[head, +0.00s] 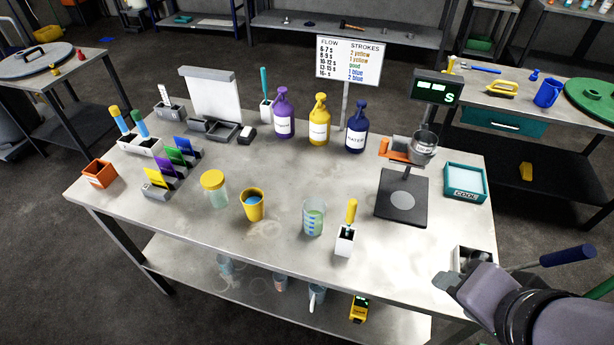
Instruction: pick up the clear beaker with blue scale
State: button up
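The clear beaker with blue scale (313,219) stands upright near the front middle of the metal table in the head view. It looks greenish inside, with blue marks on its side. A yellow cup with blue contents stands to its left, apart from it. A white holder with a yellow-handled tool stands close on its right. My gripper (455,284) is at the table's front right corner, well to the right of the beaker and away from it. Its fingers are seen from behind, and their opening does not show clearly.
The yellow cup (253,204), yellow-lidded jar (214,189) and white holder (344,242) stand around the beaker. Several bottles (319,120) are behind it. A black scale (402,197) and a small grey box (476,258) are to the right. The table (290,255) is bare in front.

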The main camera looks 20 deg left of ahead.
aim_at(313, 209)
jog(key=u, duration=1.2)
